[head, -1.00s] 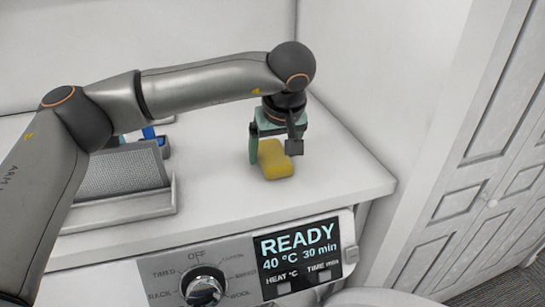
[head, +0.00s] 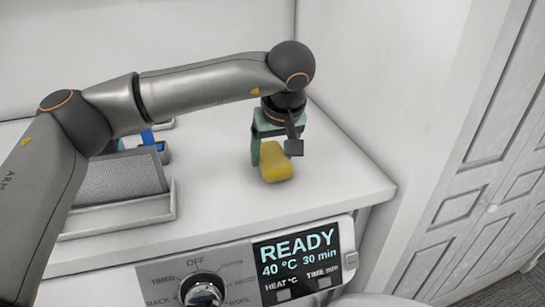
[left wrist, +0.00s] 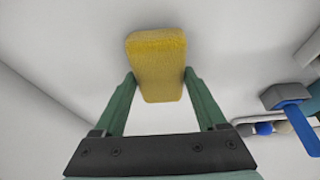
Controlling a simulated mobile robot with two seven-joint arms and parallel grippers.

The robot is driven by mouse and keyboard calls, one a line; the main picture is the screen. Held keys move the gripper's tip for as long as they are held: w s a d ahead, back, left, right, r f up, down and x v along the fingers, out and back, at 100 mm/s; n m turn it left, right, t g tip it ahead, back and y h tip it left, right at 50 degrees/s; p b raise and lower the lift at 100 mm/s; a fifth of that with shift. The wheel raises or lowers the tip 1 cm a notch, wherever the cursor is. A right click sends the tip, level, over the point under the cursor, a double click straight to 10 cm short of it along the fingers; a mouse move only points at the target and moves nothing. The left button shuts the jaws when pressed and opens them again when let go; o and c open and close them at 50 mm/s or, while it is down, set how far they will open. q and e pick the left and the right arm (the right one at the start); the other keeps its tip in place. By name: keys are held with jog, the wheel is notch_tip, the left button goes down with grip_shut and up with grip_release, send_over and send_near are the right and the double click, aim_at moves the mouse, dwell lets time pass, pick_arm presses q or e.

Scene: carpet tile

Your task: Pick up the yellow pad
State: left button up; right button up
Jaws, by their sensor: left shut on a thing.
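The yellow pad (head: 275,163) is at the right part of the white machine top in the head view. My left gripper (head: 269,157) points down over it, with a green finger on its left side. In the left wrist view the pad (left wrist: 157,62) sits between the two green fingertips (left wrist: 158,80), which press on its sides. The left gripper is shut on the pad. I cannot tell whether the pad touches the top or is slightly above it. My right gripper is not in view.
A grey mesh-covered tray (head: 120,185) stands left on the white top (head: 215,195), with a blue-handled item (head: 149,138) behind it. The blue handle also shows in the left wrist view (left wrist: 298,128). A wall rises close on the right. The control panel (head: 300,262) is below the front edge.

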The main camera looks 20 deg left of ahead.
pick_arm(q)
notch_tip(320, 180, up, 3)
jog(key=shift+s+d+f, duration=0.1)
jog(key=s+r, duration=0.2)
jog(key=s+d+r, duration=0.1)
jog(key=s+r, duration=0.1)
jog(key=r, duration=0.1)
jog(key=shift+s+d+r, duration=0.1)
jog(key=shift+s+r, duration=0.2)
jog(key=shift+s, duration=0.05)
jog(key=s+d+r, duration=0.2)
jog(key=s+r, duration=0.2)
jog(key=s, duration=0.4)
jog(key=a+f+m+p, duration=0.1)
jog(key=a+f+p, duration=0.1)
jog(key=s+a+f+m+p, duration=0.1)
jog(key=a+f+p, duration=0.1)
jog(key=a, duration=0.1)
jog(key=a+f+m+h+p, duration=0.1)
jog(key=a+f+p, duration=0.1)
jog(key=f+p, duration=0.1)
jog(key=shift+s+a+t, duration=0.15)
jog(key=shift+a+t, duration=0.15)
jog(key=shift+a, duration=0.1)
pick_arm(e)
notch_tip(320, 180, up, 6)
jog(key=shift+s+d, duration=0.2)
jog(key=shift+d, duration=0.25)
